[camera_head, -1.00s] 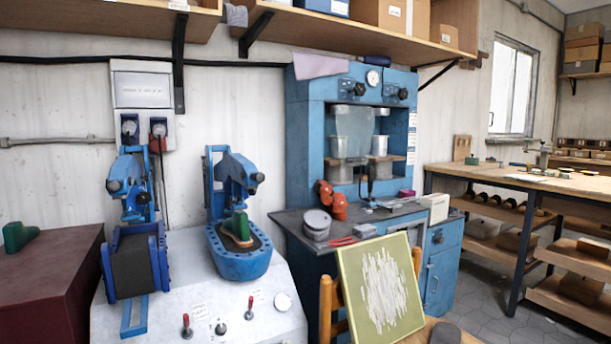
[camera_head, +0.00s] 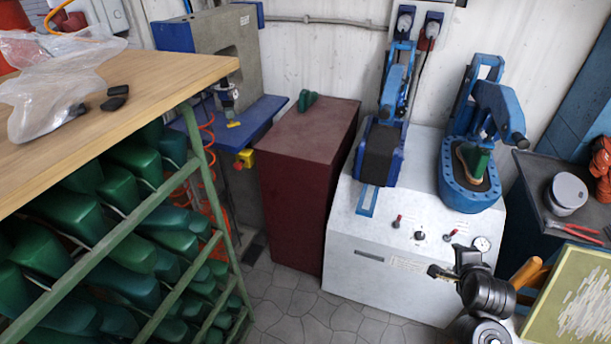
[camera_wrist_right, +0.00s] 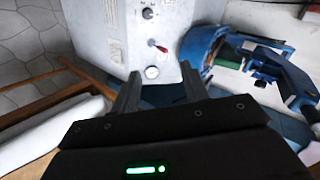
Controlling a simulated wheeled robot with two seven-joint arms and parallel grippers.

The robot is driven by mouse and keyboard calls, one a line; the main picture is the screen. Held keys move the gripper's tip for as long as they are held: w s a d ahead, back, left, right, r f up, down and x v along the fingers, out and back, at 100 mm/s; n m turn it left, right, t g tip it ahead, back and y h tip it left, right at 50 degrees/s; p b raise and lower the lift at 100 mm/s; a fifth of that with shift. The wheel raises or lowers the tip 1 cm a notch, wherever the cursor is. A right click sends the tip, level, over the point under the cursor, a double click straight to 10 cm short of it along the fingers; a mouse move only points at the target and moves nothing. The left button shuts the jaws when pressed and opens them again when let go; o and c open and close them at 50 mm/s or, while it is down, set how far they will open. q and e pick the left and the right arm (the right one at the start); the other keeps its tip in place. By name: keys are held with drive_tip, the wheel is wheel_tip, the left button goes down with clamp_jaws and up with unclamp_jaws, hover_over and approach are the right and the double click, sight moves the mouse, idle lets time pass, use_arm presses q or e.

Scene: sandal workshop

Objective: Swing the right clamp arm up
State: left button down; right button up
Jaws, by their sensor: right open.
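The right clamp arm (camera_head: 500,112) is blue with a dark knob on its side. In the head view it leans over a blue oval base (camera_head: 470,195) holding a green last with a tan sole (camera_head: 474,162). The clamp arm also shows at the right of the right wrist view (camera_wrist_right: 285,78). My right gripper (camera_head: 440,271) is in front of the white cabinet, below and left of the clamp arm, and touches nothing that I can see. In the right wrist view its two fingers (camera_wrist_right: 160,88) are apart with nothing between them. My left gripper is out of view.
A white cabinet (camera_head: 385,245) carries the press, red-knobbed levers and a gauge (camera_head: 482,244). A left blue clamp unit (camera_head: 380,150) stands beside it. A maroon cabinet (camera_head: 305,185) is further left. A chair with a pale board (camera_head: 580,300) is at lower right.

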drive_tip(key=w+d+r+m+t+h+p, duration=0.1)
drive_tip(key=w+d+r+m+p, duration=0.15)
drive_tip(key=r, duration=0.55)
drive_tip(key=w+d+r+m+h+p, duration=0.1)
drive_tip(key=w+d+r+m+p, duration=0.1)
drive_tip(key=r+m+p, duration=0.35)
drive_tip(key=m+t+h+p, duration=0.1)
drive_tip(key=m+h+p, duration=0.1)
drive_tip(key=m+p, duration=0.3)
approach(523, 143)
drive_tip(key=w+m, duration=0.1)
drive_tip(key=p+x, duration=0.2)
drive_tip(key=x, duration=0.8)
drive_tip(key=shift+d+f, duration=0.1)
drive_tip(key=shift+d, duration=0.15)
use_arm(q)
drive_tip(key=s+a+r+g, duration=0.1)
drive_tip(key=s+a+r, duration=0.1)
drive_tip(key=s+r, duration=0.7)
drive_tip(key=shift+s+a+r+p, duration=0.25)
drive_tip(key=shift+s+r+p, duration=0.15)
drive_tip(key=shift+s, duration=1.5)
use_arm(e)
drive_tip(key=shift+w+d+f, duration=0.25)
drive_tip(key=shift+w, duration=0.25)
clamp_jaws()
